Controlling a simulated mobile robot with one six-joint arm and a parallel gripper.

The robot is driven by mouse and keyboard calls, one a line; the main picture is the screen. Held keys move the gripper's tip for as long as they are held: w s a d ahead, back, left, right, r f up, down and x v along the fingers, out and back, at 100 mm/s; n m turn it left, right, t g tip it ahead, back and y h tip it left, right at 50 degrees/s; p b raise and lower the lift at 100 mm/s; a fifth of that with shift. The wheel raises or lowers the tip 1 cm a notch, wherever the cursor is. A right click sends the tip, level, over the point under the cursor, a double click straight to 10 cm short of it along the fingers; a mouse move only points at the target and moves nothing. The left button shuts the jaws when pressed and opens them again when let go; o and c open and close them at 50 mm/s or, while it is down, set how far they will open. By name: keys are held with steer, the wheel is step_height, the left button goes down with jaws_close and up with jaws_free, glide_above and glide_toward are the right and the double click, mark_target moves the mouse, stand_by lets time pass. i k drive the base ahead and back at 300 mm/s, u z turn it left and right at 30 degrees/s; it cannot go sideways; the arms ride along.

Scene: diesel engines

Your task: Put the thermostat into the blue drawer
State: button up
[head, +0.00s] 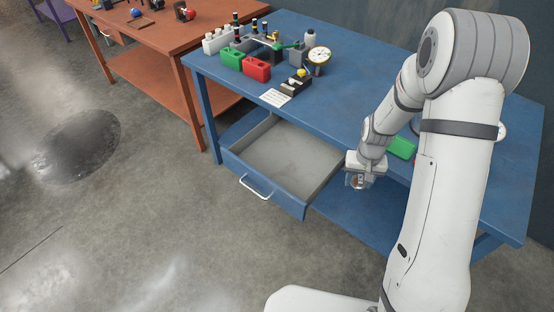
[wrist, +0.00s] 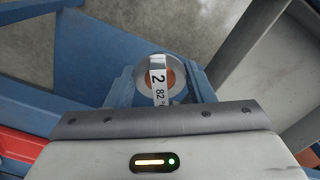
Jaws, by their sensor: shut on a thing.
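The blue drawer (head: 288,160) is pulled out from the blue table and its grey inside looks empty. My gripper (head: 358,180) is just right of the drawer, beside its right wall. It is shut on the thermostat, a round metal piece with a copper-coloured middle (head: 356,184). In the wrist view the thermostat (wrist: 147,74) sits between the fingers, with a white label reading "2" and "82" across it. The drawer's wall and grey inside (wrist: 300,62) show at the right of the wrist view, apart from the thermostat.
The blue table (head: 340,94) carries a green box (head: 232,57), a red box (head: 256,68), a dial gauge (head: 319,56) and a white card (head: 275,97). A green thing (head: 402,148) lies near my arm. An orange table (head: 150,38) stands at the back left. The floor before the drawer is clear.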

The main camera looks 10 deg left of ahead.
mark_target(295, 166)
steer(key=u, duration=0.5)
steer(key=i, duration=0.2)
steer(key=u, duration=2.3)
steer(key=k, duration=0.3)
steer(key=z, duration=0.55)
steer(key=k, duration=0.85)
steer(key=z, duration=1.35)
steer(key=i, duration=1.25)
steer(key=u, duration=0.65)
